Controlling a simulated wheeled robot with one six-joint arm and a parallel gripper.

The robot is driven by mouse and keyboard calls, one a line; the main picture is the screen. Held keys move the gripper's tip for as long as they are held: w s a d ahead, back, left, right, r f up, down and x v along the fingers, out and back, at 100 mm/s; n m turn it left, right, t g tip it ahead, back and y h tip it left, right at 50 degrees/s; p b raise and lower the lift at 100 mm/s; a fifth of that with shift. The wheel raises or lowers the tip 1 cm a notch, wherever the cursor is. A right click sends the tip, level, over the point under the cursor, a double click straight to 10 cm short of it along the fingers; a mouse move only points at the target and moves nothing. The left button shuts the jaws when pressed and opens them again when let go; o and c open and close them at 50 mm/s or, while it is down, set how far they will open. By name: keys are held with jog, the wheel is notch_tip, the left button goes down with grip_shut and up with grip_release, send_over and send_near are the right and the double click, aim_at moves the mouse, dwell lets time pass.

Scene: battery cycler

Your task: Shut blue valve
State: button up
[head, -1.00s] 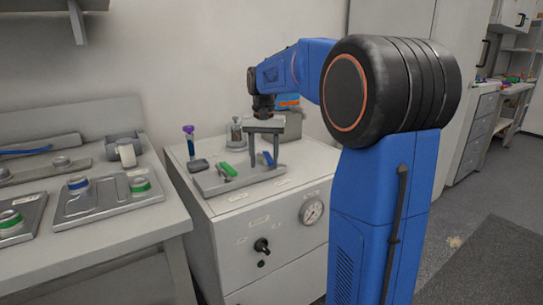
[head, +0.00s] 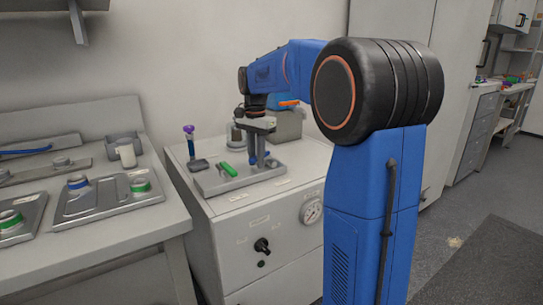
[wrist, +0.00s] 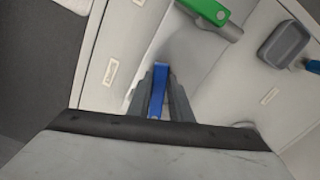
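The blue valve's handle (wrist: 158,88) is between the two fingers of my gripper (wrist: 160,92) in the wrist view, with almost no gap on either side. In the head view my gripper (head: 256,152) points down at the right end of the grey valve plate (head: 215,187), and bits of the blue handle (head: 267,157) show around the fingers. The fingers look closed on the handle. The valve body below is mostly hidden.
A green-handled valve (head: 228,169) sits on the plate just left of my gripper; its handle also shows in the wrist view (wrist: 207,10). A purple-capped blue tube (head: 190,142) stands at the left. A gauge (head: 311,212) and black knob (head: 262,246) are on the cabinet front.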

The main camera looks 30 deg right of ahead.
jog(key=w+m, duration=0.1)
jog(key=m, duration=0.2)
jog(key=shift+w+a+m, duration=0.2)
jog(key=shift+w+m, duration=0.15)
jog(key=shift+m, duration=0.05)
jog(key=shift+w, duration=0.25)
dwell(0.4)
jog(key=shift+o, duration=1.2)
notch_tip(320, 180, up, 8)
jog(key=shift+w, duration=0.2)
jog(key=shift+s, duration=0.1)
